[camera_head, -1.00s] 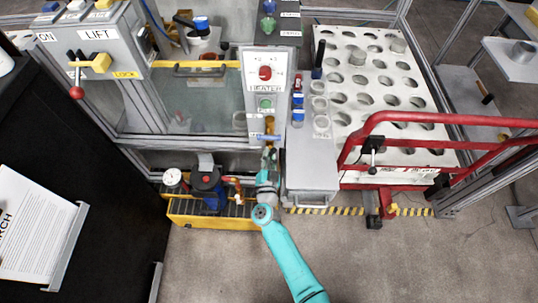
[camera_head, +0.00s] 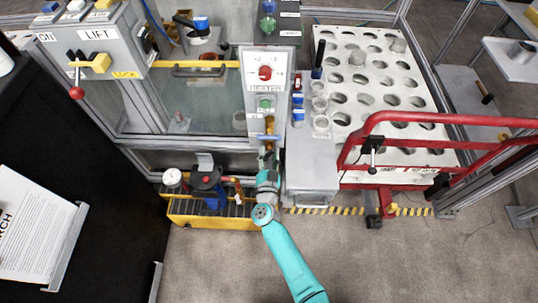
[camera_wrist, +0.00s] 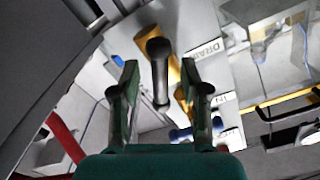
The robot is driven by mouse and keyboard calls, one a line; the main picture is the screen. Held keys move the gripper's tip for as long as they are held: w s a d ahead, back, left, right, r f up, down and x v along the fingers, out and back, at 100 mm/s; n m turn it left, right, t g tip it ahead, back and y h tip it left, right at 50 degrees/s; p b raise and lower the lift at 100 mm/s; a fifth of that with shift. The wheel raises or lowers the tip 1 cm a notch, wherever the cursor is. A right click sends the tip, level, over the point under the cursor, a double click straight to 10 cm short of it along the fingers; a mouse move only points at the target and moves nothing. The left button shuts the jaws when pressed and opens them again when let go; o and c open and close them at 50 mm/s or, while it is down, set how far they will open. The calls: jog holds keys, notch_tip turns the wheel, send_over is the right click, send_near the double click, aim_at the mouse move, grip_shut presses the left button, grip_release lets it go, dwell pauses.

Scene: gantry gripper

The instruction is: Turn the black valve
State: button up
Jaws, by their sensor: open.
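The black valve handle (camera_wrist: 160,72) shows in the wrist view as a dark lever with a rounded end, in front of a yellow pipe (camera_wrist: 150,42). My gripper (camera_wrist: 159,80) is open, with one green finger on each side of the lever. I cannot tell whether either finger touches it. In the head view my gripper (camera_head: 268,158) is low at the front of the machine, below the heater panel. The yellow pipe (camera_head: 269,125) and a blue handle (camera_head: 268,138) show just above it; the black lever cannot be made out there.
A grey box (camera_head: 312,165) stands close to the right of my gripper. A yellow-based tray (camera_head: 200,220) with a pump is to the left. A red rail (camera_head: 440,118) and a perforated white rack (camera_head: 370,45) are farther right. The floor in front is clear.

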jog(key=s, duration=1.2)
jog(key=shift+a, duration=0.3)
jog(key=shift+w, duration=0.15)
